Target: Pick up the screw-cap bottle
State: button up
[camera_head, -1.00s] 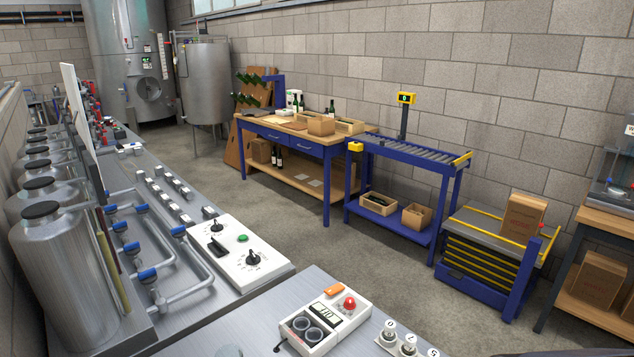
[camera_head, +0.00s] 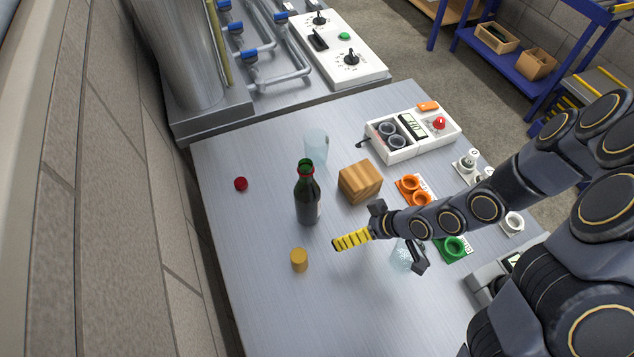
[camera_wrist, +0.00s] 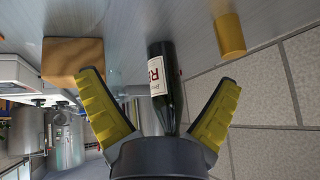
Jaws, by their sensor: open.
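A dark green bottle (camera_head: 308,200) with a red band at its neck stands upright on the grey table. Its label shows in the wrist view (camera_wrist: 158,75). A small red cap (camera_head: 240,184) lies apart from it on the table to the left. My gripper (camera_head: 340,243) is in front and to the right of the bottle, low over the table, its yellow-padded fingers apart. In the wrist view the bottle appears between the open fingers (camera_wrist: 160,82), beyond them and not visibly touched. In that view the gripper body hides the bottle's top.
A wooden block (camera_head: 361,181) and a clear glass (camera_head: 316,143) stand near the bottle. A yellow cylinder (camera_head: 299,260) stands in front. Another clear glass (camera_head: 400,258) is beside my gripper. Orange (camera_head: 413,188) and green (camera_head: 453,247) ring holders and a control box (camera_head: 400,138) are right.

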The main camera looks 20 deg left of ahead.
aim_at(318, 199)
jog(key=s+a+y, duration=0.1)
jog(key=a, duration=0.1)
jog(key=s+a+y, duration=0.1)
jog(key=a+y, duration=0.1)
jog(key=s+a+y, duration=0.2)
jog(key=a, duration=0.1)
jog(key=shift+r+n+g, duration=0.1)
jog(key=shift+n+g, duration=0.3)
jog(key=w+t, duration=0.1)
jog(key=w+r+t, duration=0.1)
jog(key=w, duration=0.1)
jog(key=w+n+t, duration=0.1)
jog(key=w, duration=0.1)
jog(key=shift+r+t+y, duration=0.3)
jog(key=shift+r+y, duration=0.1)
jog(key=shift+w, duration=0.2)
jog(key=shift+w+a+f, duration=0.15)
jog(key=shift+w+a, duration=0.05)
jog(key=shift+a, duration=0.15)
jog(key=shift+f+x, duration=0.15)
jog(key=shift+x, duration=1.55)
jog(key=shift+f+x, duration=0.15)
jog(key=shift+x, duration=1.5)
jog(key=shift+d, duration=0.1)
jog(key=c, duration=1.3)
